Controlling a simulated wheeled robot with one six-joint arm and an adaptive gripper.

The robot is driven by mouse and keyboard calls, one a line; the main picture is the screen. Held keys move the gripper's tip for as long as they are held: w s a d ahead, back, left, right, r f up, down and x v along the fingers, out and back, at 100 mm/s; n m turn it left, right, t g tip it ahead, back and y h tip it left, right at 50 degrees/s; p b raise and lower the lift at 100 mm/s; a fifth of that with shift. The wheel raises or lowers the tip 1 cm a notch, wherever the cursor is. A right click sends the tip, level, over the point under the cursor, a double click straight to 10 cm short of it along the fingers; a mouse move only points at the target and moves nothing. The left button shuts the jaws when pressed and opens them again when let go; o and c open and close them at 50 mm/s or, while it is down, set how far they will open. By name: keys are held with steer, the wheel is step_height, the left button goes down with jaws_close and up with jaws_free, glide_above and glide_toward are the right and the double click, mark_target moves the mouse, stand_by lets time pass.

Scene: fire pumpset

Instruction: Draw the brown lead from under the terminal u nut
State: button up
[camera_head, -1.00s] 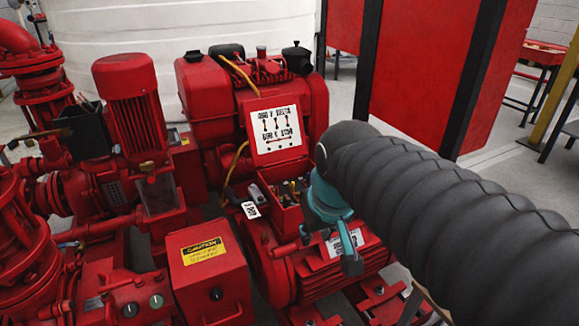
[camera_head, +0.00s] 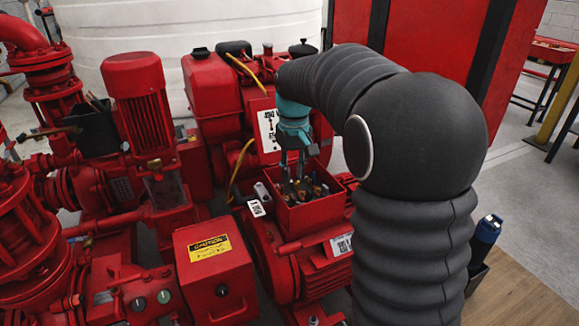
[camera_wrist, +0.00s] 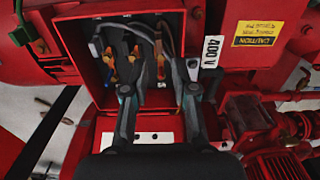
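The open red terminal box (camera_head: 312,218) sits on the red motor and holds several leads and terminals. In the wrist view, a brown lead (camera_wrist: 160,62) runs down to a terminal in the box (camera_wrist: 92,78), near the middle of the picture. Orange-ended leads and a grey looped lead lie left of it. The terminal lettering and nuts are too small to read. My gripper (camera_head: 293,158) points down over the box. In the wrist view my gripper (camera_wrist: 158,92) has its two fingers spread apart with nothing between them, below the brown lead's end.
A white tag marked 400 V (camera_wrist: 210,52) lies beside the box. A white diagram plate (camera_head: 268,132) stands behind the box, partly hidden by my gripper. A red control box (camera_head: 212,270) with a yellow caution label stands at the front left.

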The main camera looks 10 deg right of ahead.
mark_target(292, 196)
steer(key=shift+w+f, duration=0.25)
steer(key=shift+w, duration=0.15)
steer(key=shift+f, duration=2.3)
steer(key=shift+f+b, duration=1.15)
jaws_close()
